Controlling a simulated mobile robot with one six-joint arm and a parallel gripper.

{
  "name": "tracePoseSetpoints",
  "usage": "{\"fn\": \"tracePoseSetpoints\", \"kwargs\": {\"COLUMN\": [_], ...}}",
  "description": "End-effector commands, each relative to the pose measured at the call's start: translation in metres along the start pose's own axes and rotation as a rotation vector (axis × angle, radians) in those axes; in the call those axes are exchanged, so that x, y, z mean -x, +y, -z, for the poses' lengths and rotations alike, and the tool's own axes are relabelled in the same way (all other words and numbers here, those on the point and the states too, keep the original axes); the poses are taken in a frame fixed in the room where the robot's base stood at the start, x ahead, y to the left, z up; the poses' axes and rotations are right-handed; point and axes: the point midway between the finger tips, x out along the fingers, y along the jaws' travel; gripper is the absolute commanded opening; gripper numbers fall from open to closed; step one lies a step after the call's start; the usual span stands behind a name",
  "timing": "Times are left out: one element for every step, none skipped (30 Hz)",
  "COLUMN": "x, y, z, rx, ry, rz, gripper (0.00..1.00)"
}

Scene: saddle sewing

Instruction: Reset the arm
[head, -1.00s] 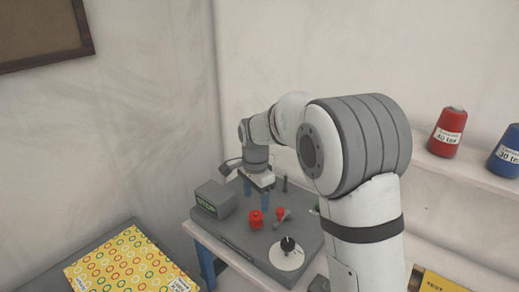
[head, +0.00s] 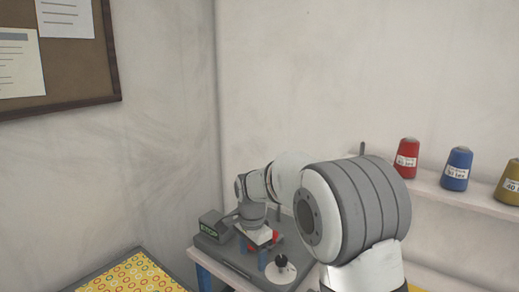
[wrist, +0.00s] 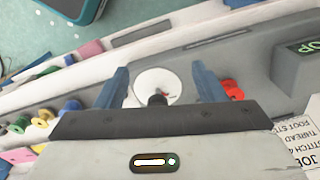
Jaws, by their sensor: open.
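My gripper (head: 252,252) has two blue fingers and hangs pointing down over the grey machine base (head: 228,254) in the head view. In the wrist view my gripper (wrist: 159,70) has its fingers wide apart with nothing held between them. A white disc with a black knob (head: 281,267) stands just right of the fingers in the head view. The disc (wrist: 152,82) shows between the fingers in the wrist view, below them. Red parts (head: 275,236) are partly hidden behind my gripper; they show beside the right finger in the wrist view (wrist: 232,90).
A grey STOP box (head: 212,226) stands left of my gripper. Red (head: 407,158), blue (head: 456,170) and yellow (head: 510,184) thread cones stand on the right shelf. A ring-patterned sheet (head: 130,276) lies at lower left. Small colored spools (wrist: 42,118) show in the wrist view.

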Motion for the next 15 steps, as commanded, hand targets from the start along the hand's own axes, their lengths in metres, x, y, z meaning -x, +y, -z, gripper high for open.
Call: {"fn": "tracePoseSetpoints", "kwargs": {"x": [0.007,0.01,0.012,0.015,0.018,0.021,0.024,0.026,0.03,0.033,0.035,0.039,0.042,0.045,0.05], "y": [0.007,0.01,0.016,0.02,0.024,0.03,0.034,0.039,0.045,0.051,0.056,0.064,0.07,0.077,0.087], "z": [0.003,0.004,0.005,0.007,0.007,0.008,0.009,0.01,0.011,0.012,0.012,0.013,0.013,0.014,0.014], "rx": [0.012,0.023,0.035,0.047,0.057,0.074,0.086,0.098,0.117,0.131,0.146,0.167,0.185,0.202,0.229], "ry": [0.004,0.005,0.006,0.008,0.01,0.012,0.014,0.016,0.019,0.021,0.024,0.028,0.031,0.035,0.041], "rz": [0.009,0.013,0.015,0.018,0.022,0.025,0.029,0.032,0.036,0.04,0.043,0.049,0.053,0.057,0.063], "gripper": [0.63,0.63,0.63,0.63,0.63,0.63,0.63,0.63,0.63,0.63,0.63,0.63,0.63,0.63,0.63]}}
